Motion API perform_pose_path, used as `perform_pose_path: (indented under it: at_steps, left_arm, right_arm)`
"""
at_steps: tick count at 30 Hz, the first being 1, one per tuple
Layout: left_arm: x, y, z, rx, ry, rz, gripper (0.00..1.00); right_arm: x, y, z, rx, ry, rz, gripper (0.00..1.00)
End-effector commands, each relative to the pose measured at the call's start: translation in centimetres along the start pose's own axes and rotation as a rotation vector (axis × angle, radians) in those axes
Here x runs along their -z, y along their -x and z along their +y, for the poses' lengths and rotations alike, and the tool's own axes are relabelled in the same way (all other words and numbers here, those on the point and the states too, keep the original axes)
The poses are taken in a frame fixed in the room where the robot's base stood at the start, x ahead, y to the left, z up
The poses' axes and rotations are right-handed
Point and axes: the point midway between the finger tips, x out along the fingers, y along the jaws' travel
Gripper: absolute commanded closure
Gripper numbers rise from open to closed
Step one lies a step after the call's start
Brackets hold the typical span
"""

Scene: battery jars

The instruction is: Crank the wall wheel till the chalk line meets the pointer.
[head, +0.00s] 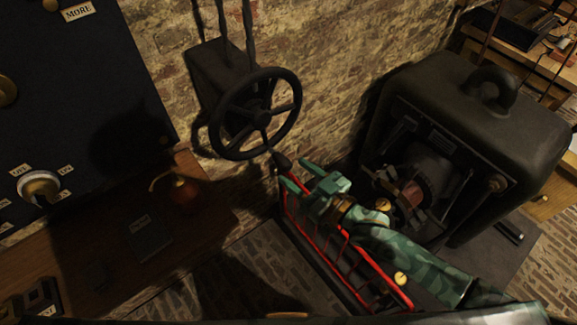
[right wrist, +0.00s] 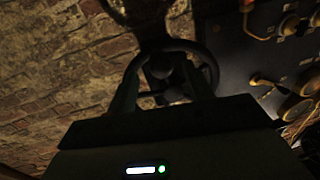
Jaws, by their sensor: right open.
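The dark spoked wall wheel (head: 292,122) is mounted on a bracket against the brick wall. Its crank knob (head: 283,161) sticks out at the lower right of the rim. My green right gripper (head: 296,173) is open, its fingertips close below and beside the knob; I cannot tell whether they touch. In the right wrist view, the wheel (right wrist: 214,66) shows beyond and between the two open fingers (right wrist: 162,88), with nothing visibly clamped. I cannot make out the chalk line or the pointer in either view. My left gripper is not in view.
A red-railed rack (head: 323,252) stands under my right forearm. A bulky black machine (head: 500,125) is to the right.

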Motion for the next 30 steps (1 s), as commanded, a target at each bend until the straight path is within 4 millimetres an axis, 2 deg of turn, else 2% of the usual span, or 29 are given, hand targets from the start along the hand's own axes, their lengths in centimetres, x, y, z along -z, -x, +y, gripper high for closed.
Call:
perform_pose_path:
  at_steps: [3, 6, 16, 17, 22, 30]
  left_arm:
    - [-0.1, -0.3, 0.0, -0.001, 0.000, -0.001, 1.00]
    - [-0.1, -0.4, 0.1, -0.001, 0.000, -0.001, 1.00]
    - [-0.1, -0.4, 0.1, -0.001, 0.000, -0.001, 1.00]
    - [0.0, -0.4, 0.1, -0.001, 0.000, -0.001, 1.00]
    - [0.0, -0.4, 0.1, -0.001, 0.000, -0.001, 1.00]
    - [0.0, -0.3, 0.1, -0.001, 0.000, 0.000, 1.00]
  right_arm:
    - [-0.1, -1.9, 0.0, 0.000, -0.001, 0.001, 0.48]
    - [0.0, -2.8, 0.0, 0.000, -0.001, 0.000, 0.48]
    - [0.0, -3.3, 0.0, 0.000, -0.001, -0.001, 0.48]
    - [0.0, -3.3, 0.0, 0.000, -0.001, -0.001, 0.51]
    - [0.0, -3.3, 0.0, 0.000, -0.001, -0.001, 0.99]
    - [0.0, -3.3, -0.2, 0.000, -0.018, 0.001, 1.00]
